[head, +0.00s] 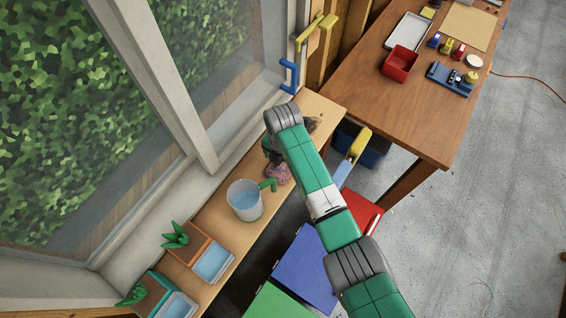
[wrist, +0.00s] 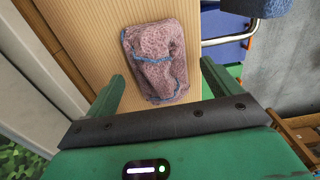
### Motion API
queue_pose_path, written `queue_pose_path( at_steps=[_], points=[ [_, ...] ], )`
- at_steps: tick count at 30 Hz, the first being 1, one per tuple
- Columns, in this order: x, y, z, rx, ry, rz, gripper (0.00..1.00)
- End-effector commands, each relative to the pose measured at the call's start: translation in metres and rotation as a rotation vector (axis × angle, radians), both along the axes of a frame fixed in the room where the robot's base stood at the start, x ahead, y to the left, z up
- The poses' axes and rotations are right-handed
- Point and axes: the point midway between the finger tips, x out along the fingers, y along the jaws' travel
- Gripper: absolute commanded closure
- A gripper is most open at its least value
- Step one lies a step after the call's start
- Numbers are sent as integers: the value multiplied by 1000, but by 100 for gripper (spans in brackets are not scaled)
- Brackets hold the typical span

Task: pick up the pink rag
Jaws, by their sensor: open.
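The pink rag (wrist: 152,58) is a folded, dusky pink cloth with blue edging. It lies on the pale wooden sill in the wrist view. My gripper (wrist: 161,80) is open, with one green finger on each side of the rag's near end. I cannot tell whether the fingers touch it or how high they are above the sill. In the head view the rag (head: 277,174) shows as a small pink patch on the sill, partly hidden by my arm. My gripper is mostly hidden behind my arm there.
The window runs along the left. A wooden table (head: 415,100) holds a red bin (head: 400,64) and small items.

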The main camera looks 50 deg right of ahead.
Motion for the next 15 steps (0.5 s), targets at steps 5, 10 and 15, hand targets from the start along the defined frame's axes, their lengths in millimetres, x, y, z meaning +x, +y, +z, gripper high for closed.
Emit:
queue_pose_path(
  at_steps=[5, 10, 15],
  points=[
    [0, 0, -9, 0, 0, 0, 11],
    [0, 0, -8, -1, -1, 0, 21],
    [0, 0, -8, -1, -1, 0, 54]
  ],
)
